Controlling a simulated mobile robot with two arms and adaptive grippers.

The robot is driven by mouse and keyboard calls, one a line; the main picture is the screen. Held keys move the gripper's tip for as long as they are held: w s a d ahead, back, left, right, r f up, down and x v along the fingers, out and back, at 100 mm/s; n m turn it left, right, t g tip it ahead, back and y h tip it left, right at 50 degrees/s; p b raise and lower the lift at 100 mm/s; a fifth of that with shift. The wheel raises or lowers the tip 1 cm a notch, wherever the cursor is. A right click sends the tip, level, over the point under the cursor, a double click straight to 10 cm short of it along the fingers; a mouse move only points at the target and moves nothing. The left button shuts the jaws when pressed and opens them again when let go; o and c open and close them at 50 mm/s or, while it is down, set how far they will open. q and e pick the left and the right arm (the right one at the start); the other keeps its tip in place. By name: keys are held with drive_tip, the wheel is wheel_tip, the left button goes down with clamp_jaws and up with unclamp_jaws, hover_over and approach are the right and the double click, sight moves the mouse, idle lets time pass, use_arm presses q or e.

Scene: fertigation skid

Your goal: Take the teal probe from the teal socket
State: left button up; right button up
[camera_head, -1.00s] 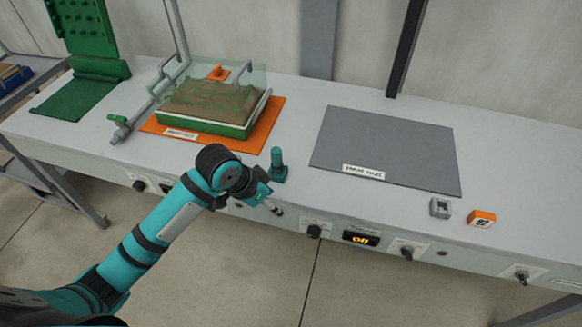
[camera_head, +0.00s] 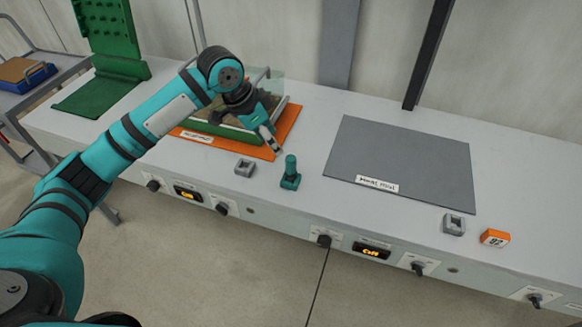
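The teal probe (camera_head: 291,164) stands upright in the teal socket (camera_head: 290,183) near the front edge of the bench, between the orange mat and the grey heat mat. My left gripper (camera_head: 273,145) is just above and to the left of the probe in the picture, over the right edge of the orange mat, with its tips pointing down and right. A small gap shows between the tips and the probe. The fingers are seen edge-on, so I cannot tell their opening. My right gripper is not in view.
A grey empty-looking socket (camera_head: 245,167) sits left of the probe, and another grey socket (camera_head: 453,224) is by an orange block (camera_head: 494,238) at right. The planted tray on the orange mat (camera_head: 199,138) is partly behind my arm. The heat mat (camera_head: 399,165) is bare.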

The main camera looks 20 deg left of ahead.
sight(287, 159)
use_arm(q)
drive_tip(key=x, duration=0.6)
drive_tip(key=shift+w+d+f, duration=0.15)
drive_tip(key=shift+f, duration=0.15)
drive_tip(key=shift+d+p+x, duration=0.2)
drive_tip(key=shift+p+x, duration=0.2)
drive_tip(key=shift+x, duration=0.95)
drive_tip(key=shift+d+p+x, duration=0.15)
drive_tip(key=shift+p+x, duration=0.25)
drive_tip(key=shift+x, duration=0.95)
drive_tip(key=shift+r, duration=0.1)
drive_tip(key=shift+c, duration=0.4)
clamp_jaws()
drive_tip(key=shift+r, duration=0.1)
